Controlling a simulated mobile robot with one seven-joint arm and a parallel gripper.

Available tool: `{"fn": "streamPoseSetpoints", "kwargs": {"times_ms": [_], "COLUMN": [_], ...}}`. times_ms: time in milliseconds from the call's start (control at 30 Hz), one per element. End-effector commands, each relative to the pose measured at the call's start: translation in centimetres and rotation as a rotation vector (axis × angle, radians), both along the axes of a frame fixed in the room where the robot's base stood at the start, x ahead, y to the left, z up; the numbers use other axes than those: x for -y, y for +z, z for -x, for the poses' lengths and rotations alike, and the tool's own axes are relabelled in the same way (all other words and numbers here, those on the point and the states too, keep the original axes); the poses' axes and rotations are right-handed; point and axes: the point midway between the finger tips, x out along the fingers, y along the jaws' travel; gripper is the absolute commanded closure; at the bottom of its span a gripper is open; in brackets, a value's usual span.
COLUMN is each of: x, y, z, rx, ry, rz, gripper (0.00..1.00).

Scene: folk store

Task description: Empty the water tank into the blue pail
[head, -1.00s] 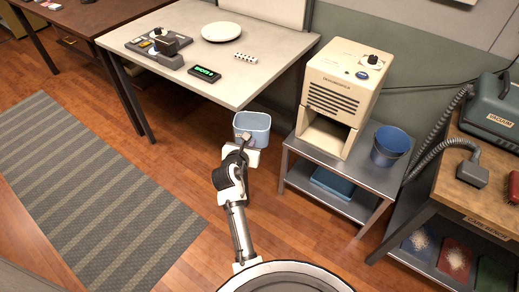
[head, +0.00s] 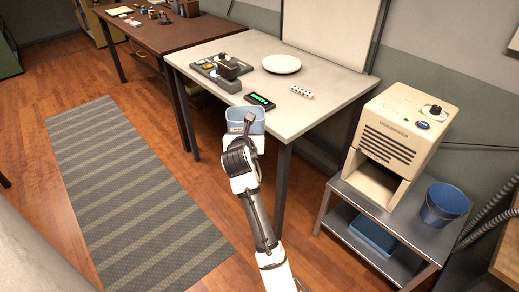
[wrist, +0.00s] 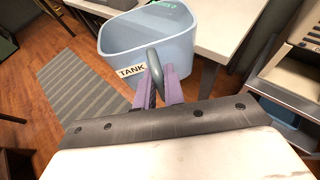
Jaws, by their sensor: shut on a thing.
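The water tank (head: 244,113) is a light blue, open-topped bin with a white "TANK" label and a grey handle. It also shows in the wrist view (wrist: 180,38). My gripper (wrist: 158,88) is shut on its grey handle and holds the tank in the air, roughly upright, by the front-left edge of the pale table. The inside shows pale blue; I cannot tell whether there is water in it. The blue pail (head: 442,205) stands upright on the metal stand, right of the beige dehumidifier (head: 400,140), whose lower front bay is open and empty. My gripper is well left of the pail.
The pale table (head: 300,115) holds a white plate, a scale, a small green-lit display and a white strip. The metal stand (head: 375,215) has a blue box on its lower shelf. A striped rug (head: 130,190) lies left on open floor.

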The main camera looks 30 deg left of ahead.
Motion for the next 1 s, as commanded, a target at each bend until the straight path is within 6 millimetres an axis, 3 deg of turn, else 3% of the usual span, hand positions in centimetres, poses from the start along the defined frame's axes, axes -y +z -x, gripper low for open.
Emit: {"fn": "streamPoseSetpoints", "kwargs": {"times_ms": [567, 1000], "x": [-7.7, -10.9], "y": [4.5, 1.6], "z": [2.1, 3.2], "rx": [0.008, 0.009], "ry": [0.234, 0.340], "rz": [0.003, 0.007], "gripper": [1.00, 1.00]}}
